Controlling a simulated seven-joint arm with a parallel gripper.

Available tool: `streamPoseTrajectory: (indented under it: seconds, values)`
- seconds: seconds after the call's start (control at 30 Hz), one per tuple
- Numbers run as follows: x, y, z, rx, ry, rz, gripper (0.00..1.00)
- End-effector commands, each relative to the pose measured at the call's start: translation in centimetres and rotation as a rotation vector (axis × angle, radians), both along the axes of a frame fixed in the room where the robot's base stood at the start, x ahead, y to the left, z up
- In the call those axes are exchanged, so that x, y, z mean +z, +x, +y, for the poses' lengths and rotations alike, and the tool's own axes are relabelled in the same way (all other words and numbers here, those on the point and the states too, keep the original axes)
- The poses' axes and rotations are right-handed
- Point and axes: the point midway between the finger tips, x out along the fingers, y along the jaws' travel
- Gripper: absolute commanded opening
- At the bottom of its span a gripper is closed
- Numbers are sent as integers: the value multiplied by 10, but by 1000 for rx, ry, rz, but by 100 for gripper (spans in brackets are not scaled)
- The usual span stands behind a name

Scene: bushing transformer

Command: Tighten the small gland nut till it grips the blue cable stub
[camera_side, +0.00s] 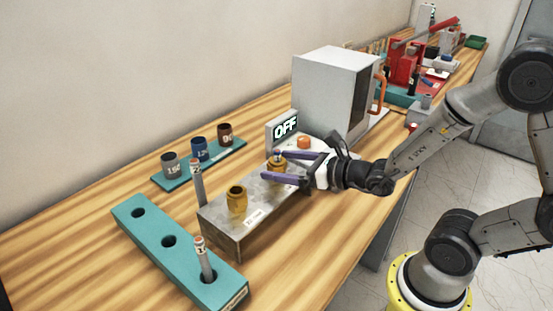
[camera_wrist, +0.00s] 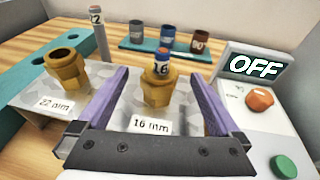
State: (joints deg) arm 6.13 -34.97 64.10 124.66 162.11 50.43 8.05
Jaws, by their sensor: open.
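The small gland nut (camera_wrist: 158,90) is brass and sits upright on the grey metal block above the "16 mm" label. In the side view the nut (camera_side: 277,166) is at the block's far end. The blue cable stub (camera_wrist: 162,64), marked 16, stands in the top of the nut. My gripper (camera_wrist: 163,84) is open, with one purple finger on each side of the nut. In the side view my gripper (camera_side: 283,166) reaches in from the right at nut height.
A larger brass gland (camera_side: 237,200) labelled 22 mm stands on the same block (camera_side: 228,238). A teal tray (camera_wrist: 140,47) carries several marked cups. An OFF display (camera_wrist: 254,66) with an orange knob (camera_wrist: 260,99) and green button (camera_wrist: 285,166) stands close right.

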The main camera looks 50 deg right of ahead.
Motion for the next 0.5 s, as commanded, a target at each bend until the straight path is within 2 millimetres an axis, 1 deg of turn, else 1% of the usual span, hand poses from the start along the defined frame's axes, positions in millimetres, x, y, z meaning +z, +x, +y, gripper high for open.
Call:
streamPoseTrajectory:
  seconds: [0.3, 0.5]
  values:
    - [8, -28, -5, -2, 0, -2, 100]
    - [10, -41, -6, -1, 1, -1, 100]
